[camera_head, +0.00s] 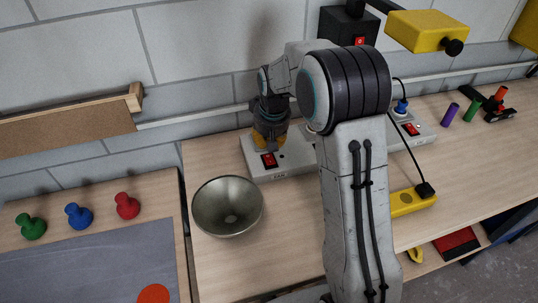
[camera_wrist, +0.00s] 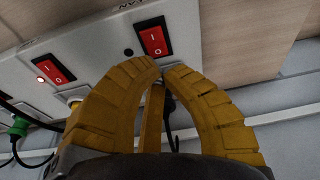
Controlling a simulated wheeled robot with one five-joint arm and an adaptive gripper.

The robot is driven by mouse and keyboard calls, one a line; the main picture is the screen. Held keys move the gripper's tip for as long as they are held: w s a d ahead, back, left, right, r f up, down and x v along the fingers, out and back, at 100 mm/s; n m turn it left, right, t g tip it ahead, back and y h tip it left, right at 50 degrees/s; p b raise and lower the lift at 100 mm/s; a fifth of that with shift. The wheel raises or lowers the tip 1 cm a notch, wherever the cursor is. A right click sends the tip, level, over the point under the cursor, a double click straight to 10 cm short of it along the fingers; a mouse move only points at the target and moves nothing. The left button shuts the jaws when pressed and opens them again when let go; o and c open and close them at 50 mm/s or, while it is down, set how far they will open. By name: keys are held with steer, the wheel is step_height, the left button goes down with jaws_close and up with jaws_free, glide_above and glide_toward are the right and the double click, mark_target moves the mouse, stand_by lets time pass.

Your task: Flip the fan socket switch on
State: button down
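The fan socket (camera_head: 290,165) is a pale block labelled FAN on the wooden bench against the wall. Its red rocker switch (camera_head: 269,160) faces up near the front edge, and it also shows in the wrist view (camera_wrist: 154,40). The small indicator (camera_wrist: 128,52) beside that switch looks dark. My gripper (camera_head: 268,146) is yellow and points down just behind the switch. In the wrist view its fingertips (camera_wrist: 164,68) meet with nothing visible between them, just below the switch in the picture. I cannot tell whether they touch the socket.
A second red switch (camera_wrist: 54,70) with a lit lamp (camera_wrist: 40,80) is left in the wrist view. A metal bowl (camera_head: 228,206) stands in front of the fan socket. Another socket with a red switch (camera_head: 411,129) is to the right. My arm hides the bench middle.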

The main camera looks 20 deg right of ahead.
mark_target(269, 162)
steer(key=shift+s+p+x, duration=0.1)
steer(key=shift+s+x, duration=0.1)
steer(key=shift+x, duration=0.7)
steer(key=shift+s+p+x, duration=0.15)
steer(key=shift+s+x, duration=0.1)
steer(key=shift+x, duration=0.65)
steer(key=shift+s+p+x, duration=0.1)
steer(key=shift+s+x, duration=0.1)
steer(key=shift+x, duration=0.65)
steer(key=shift+f, duration=0.2)
steer(key=shift+s+f+b, duration=0.1)
steer(key=shift+f+b, duration=0.3)
steer(key=shift+b, duration=0.65)
steer(key=b, duration=0.2)
steer(key=t+b, duration=0.1)
steer(key=b, duration=0.1)
steer(key=shift+s+f, duration=0.2)
steer(key=shift+f, duration=0.1)
steer(key=shift+s+r, duration=0.1)
steer(key=shift+w+r, duration=0.15)
steer(key=shift+w, duration=0.05)
